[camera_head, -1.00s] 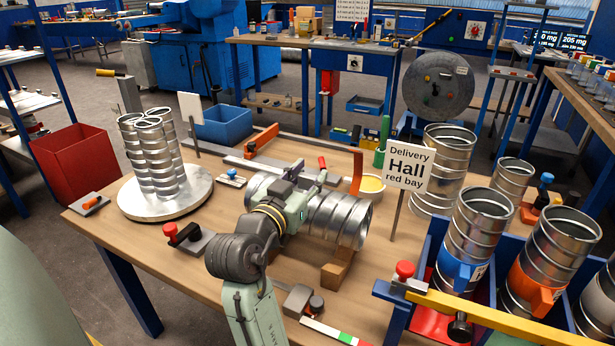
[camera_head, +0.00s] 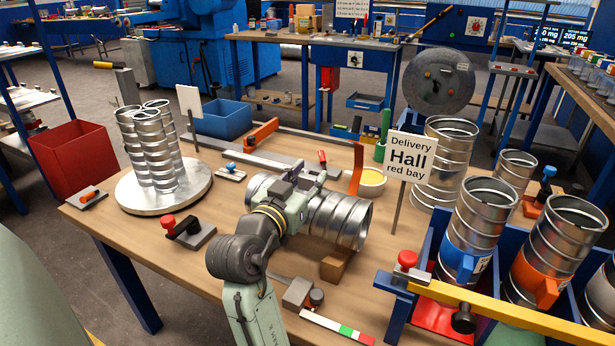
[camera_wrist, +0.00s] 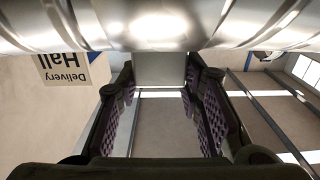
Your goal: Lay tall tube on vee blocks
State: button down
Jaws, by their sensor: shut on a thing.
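The tall tube (camera_head: 340,218), ribbed bright metal, lies roughly level above the table, its open end toward the right. My gripper (camera_head: 300,183) is shut on it near its middle, and my wrist hides part of it. A wooden vee block (camera_head: 336,265) shows under the tube's right part; I cannot tell whether they touch. Any other vee block is hidden. In the wrist view the tube (camera_wrist: 155,28) crosses the top of the picture, and my gripper's fingers (camera_wrist: 161,90) reach to it with a grey part between them.
A round plate (camera_head: 126,198) with upright thin tubes stands left. The "Delivery Hall red bay" sign (camera_head: 410,157) stands close right of the tube. A blue rack (camera_head: 400,300) with wide tubes and a yellow bar fills the right. A yellow bowl (camera_head: 371,184) and flat bars lie behind.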

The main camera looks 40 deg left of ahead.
aim_at(307, 190)
jog(key=shift+f+b, duration=1.45)
jog(key=shift+f, duration=0.4)
jog(key=c, duration=1.3)
grip_release()
jog(key=shift+r, duration=0.1)
jog(key=shift+c, duration=0.2)
jog(key=o, duration=0.3)
jog(key=v, duration=1.2)
